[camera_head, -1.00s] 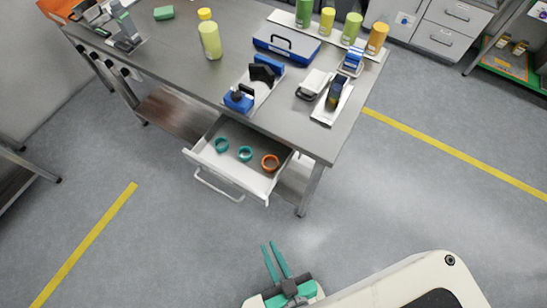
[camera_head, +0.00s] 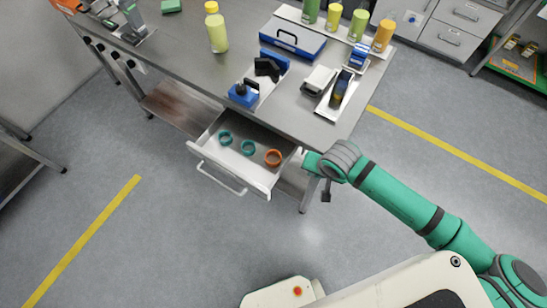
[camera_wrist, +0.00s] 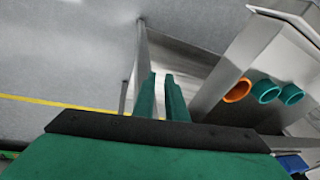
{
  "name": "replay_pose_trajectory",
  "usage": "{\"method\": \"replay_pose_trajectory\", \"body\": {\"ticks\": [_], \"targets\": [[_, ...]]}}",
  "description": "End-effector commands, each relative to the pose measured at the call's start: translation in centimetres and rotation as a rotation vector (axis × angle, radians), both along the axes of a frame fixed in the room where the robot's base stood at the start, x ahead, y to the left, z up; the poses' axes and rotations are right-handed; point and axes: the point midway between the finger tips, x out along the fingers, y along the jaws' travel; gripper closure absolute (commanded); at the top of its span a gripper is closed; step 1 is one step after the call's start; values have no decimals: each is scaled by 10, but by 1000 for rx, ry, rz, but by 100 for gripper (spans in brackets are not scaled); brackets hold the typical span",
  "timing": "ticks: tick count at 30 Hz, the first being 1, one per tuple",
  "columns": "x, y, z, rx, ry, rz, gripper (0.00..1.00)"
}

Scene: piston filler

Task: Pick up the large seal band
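An orange seal band (camera_head: 273,163) lies in the open drawer (camera_head: 226,179), at its right end; it looks the largest of the bands there. Two teal bands, one at the left (camera_head: 225,143) and one in the middle (camera_head: 248,152), lie beside it. In the wrist view the orange band (camera_wrist: 238,93) is right of my gripper (camera_wrist: 162,78), with the teal bands beyond it. My gripper's green fingers are a little apart with nothing between them. In the head view my wrist is just right of the drawer, by the table corner; the fingers are not clearly seen there.
The steel table (camera_head: 190,60) stands above the drawer, with its front leg (camera_head: 309,193) close to my wrist. Bottles, a blue case (camera_head: 292,38) and trays stand on the tabletop. The floor in front of the drawer is clear.

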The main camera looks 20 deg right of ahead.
Motion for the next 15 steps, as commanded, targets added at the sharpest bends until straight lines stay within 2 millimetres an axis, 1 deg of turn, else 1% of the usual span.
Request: {"method": "replay_pose_trajectory", "body": {"ticks": [1, 3, 5, 6, 10, 12, 15], "targets": [[18, 8, 12, 6, 25, -22, 88], [36, 19, 28, 18, 66, -69, 88], [49, 30, 42, 27, 101, -106, 88], [57, 38, 51, 33, 124, -129, 88], [75, 63, 80, 43, 190, -188, 88], [81, 74, 92, 47, 219, -211, 88], [86, 86, 105, 49, 249, -234, 88]]}}
